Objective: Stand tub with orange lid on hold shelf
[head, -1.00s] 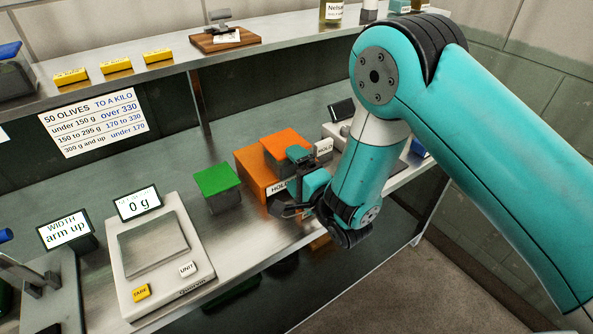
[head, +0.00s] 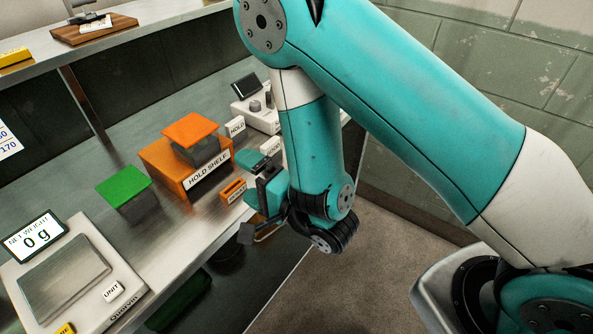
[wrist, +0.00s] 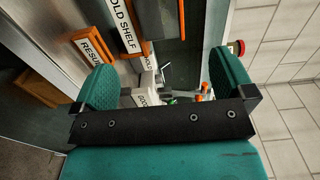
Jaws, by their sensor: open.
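The tub with the orange lid (head: 196,134) stands upright on top of the orange hold shelf (head: 160,168), a low block with a "HOLD SHELF" label on its front. Its clear, dark-looking body shows under the lid. My gripper (head: 254,178) is open and empty, to the right of the tub and shelf and apart from both. In the wrist view, the two teal fingers of my gripper (wrist: 165,82) are wide apart with nothing between them. The hold shelf's label (wrist: 123,25) shows at the top there, beyond the left finger.
A green-lidded tub (head: 124,187) stands left of the shelf. A scale (head: 70,285) reading 0 g is at the lower left. A small orange holder (head: 233,191) lies by the shelf's front right. A white device with buttons (head: 256,110) stands behind my gripper.

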